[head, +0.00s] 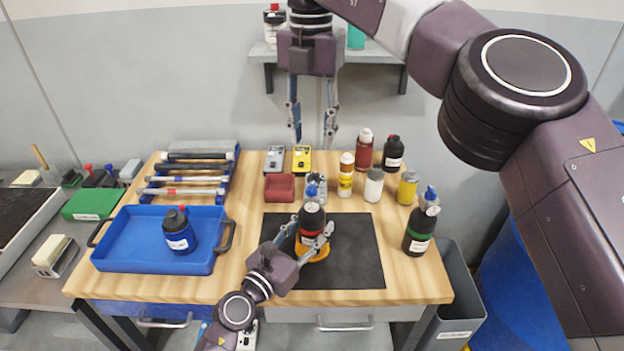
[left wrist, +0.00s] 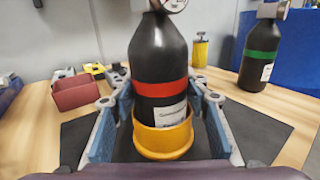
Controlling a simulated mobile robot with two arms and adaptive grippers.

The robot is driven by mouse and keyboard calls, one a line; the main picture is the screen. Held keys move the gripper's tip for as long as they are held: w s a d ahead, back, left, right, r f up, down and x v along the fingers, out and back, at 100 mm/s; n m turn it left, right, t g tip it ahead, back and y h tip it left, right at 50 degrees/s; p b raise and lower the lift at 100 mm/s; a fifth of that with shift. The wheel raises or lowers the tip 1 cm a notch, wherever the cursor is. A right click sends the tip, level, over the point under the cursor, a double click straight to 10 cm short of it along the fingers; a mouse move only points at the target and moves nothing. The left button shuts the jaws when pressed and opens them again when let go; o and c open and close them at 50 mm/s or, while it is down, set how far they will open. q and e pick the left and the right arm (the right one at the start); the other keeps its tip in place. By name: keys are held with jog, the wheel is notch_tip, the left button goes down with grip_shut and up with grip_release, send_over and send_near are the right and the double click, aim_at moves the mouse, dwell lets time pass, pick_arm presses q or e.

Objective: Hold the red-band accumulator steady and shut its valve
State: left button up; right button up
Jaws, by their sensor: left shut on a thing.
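The red-band accumulator (head: 311,221) is a black bottle with a red band and a blue top. It stands upright in an orange ring holder (head: 318,252) on the dark mat. In the left wrist view the bottle (left wrist: 158,60) fills the middle, its red band and white label facing me, above the yellow-orange holder (left wrist: 163,140). A round gauge (left wrist: 174,4) shows at its top, cut by the frame. My left gripper (head: 306,236) is shut on the bottle, one finger on each side. My right gripper (head: 312,136) hangs open and empty, fingers down, above and behind the bottle.
A green-band bottle (head: 421,222) stands right of the mat (head: 355,265). Several small bottles, a red bin (head: 279,187) and grey and yellow devices stand at the back. The mat is otherwise clear.

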aim_at(312, 185)
notch_tip(312, 185, down, 12)
jog(key=shift+r, duration=0.2)
jog(key=shift+c, duration=0.6)
grip_shut()
